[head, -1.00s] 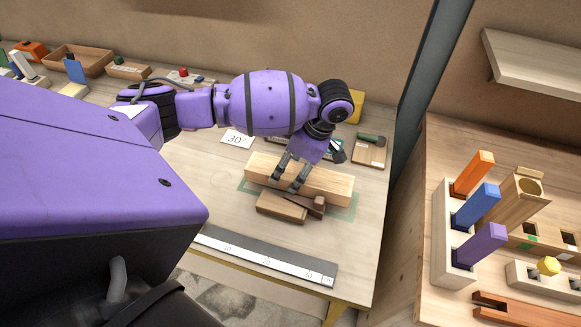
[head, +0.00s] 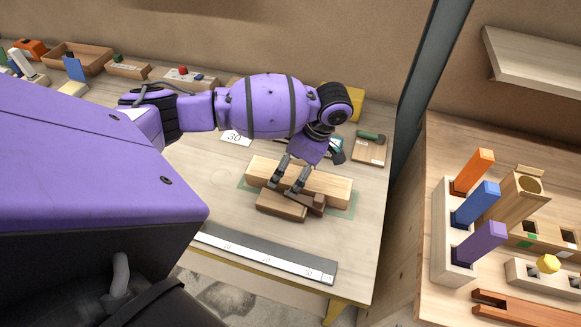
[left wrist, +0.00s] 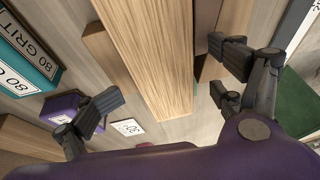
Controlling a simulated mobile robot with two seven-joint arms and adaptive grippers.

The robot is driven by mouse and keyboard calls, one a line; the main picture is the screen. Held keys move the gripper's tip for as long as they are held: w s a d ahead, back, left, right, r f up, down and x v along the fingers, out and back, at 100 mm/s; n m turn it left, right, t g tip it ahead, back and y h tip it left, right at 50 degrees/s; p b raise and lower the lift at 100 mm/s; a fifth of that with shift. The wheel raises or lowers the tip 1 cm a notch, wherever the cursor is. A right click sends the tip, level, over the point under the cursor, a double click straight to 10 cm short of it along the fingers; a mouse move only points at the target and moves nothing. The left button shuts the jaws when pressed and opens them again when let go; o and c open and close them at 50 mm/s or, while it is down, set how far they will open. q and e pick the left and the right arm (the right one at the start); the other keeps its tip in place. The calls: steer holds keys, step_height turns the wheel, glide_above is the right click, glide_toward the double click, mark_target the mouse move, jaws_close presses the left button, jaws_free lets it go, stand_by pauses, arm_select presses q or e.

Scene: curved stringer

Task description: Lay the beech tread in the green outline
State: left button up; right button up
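The beech tread (head: 325,184), a long pale wooden block, lies at a slant on the workbench, over part of the green outline (head: 346,212). Two darker brown pieces, a longer block (head: 281,206) and a smaller one (head: 318,201), lie along its near side. My left gripper (head: 285,188) is over the tread with its fingers pointing down. My right gripper is not in view.
A ruler strip (head: 265,257) lies along the bench's front edge. A card marked 30 (head: 236,138) and a brown board (head: 369,151) lie behind the tread. A second bench on the right holds a rack (head: 444,235) with coloured blocks. Bare bench lies left of the tread.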

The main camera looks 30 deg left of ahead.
arm_select(q)
steer(key=shift+r, duration=0.1)
steer(key=v, duration=1.3)
steer(key=shift+s+a+r, duration=0.15)
